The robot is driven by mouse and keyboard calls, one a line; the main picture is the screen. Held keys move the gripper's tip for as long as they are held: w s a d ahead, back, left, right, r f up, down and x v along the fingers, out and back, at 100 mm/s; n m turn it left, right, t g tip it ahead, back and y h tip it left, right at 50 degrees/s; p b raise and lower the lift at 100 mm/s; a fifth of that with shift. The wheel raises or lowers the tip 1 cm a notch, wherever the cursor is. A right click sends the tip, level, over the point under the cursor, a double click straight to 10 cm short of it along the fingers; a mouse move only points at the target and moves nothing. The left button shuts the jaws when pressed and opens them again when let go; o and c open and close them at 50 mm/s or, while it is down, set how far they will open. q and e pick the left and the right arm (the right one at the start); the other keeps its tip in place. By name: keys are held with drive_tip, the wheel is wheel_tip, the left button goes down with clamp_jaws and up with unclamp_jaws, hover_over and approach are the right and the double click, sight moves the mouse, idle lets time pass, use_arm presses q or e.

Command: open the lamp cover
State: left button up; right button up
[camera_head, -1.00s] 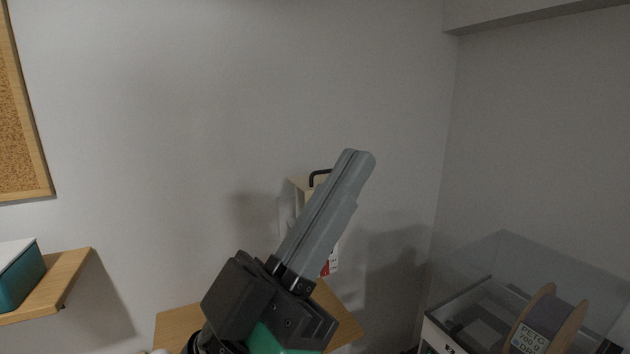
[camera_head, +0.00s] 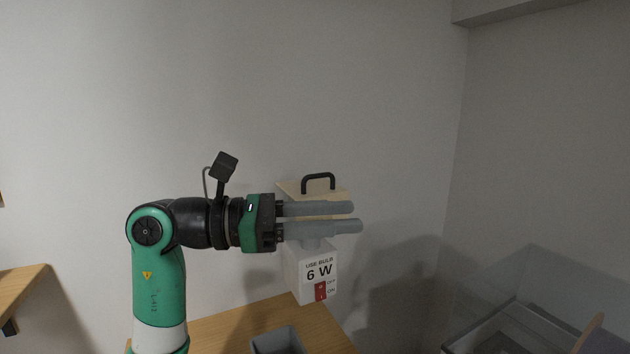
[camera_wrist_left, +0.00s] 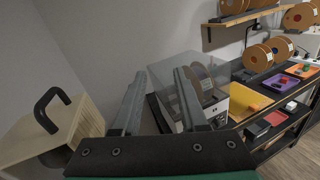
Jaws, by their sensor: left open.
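The lamp (camera_head: 308,283) is a white box with "USE BULB 6 W" on its front and a red switch (camera_head: 320,291). It stands at the back of the wooden surface in the head view. Its pale wooden cover (camera_head: 325,195) carries a black handle (camera_head: 318,178). My left gripper (camera_head: 354,217) is open and empty, pointing right. Its grey fingers cross in front of the lamp's upper part and hide some of it; contact cannot be told. In the left wrist view the fingers (camera_wrist_left: 158,80) are apart, with the handle (camera_wrist_left: 48,108) to their left.
A grey bin (camera_head: 262,347) sits in front of the lamp on the wooden surface (camera_head: 225,328). A clear-lidded case (camera_head: 500,320) is at the right. The left wrist view shows shelves with several spools (camera_wrist_left: 257,57) and coloured trays (camera_wrist_left: 285,88) at the right.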

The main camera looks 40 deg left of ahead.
use_arm(q)
drive_tip(key=a+y, duration=0.1)
drive_tip(key=a, duration=0.2)
drive_tip(key=a+n+t+y, duration=0.1)
drive_tip(key=a, duration=0.2)
drive_tip(key=a+n+t+y, duration=0.1)
drive_tip(key=a, duration=0.2)
drive_tip(key=shift+w+r+b, duration=0.1)
drive_tip(key=shift+r+b, duration=0.05)
drive_tip(key=shift+b, duration=0.15)
drive_tip(key=n+t+y, duration=0.1)
drive_tip(key=y, duration=0.1)
approach(317, 176)
drive_tip(key=p+x, duration=0.2)
drive_tip(key=x, duration=0.7)
drive_tip(key=shift+w+a, duration=0.1)
drive_tip(key=shift+w, duration=0.6)
drive_tip(key=shift+c, duration=0.3)
clamp_jaws()
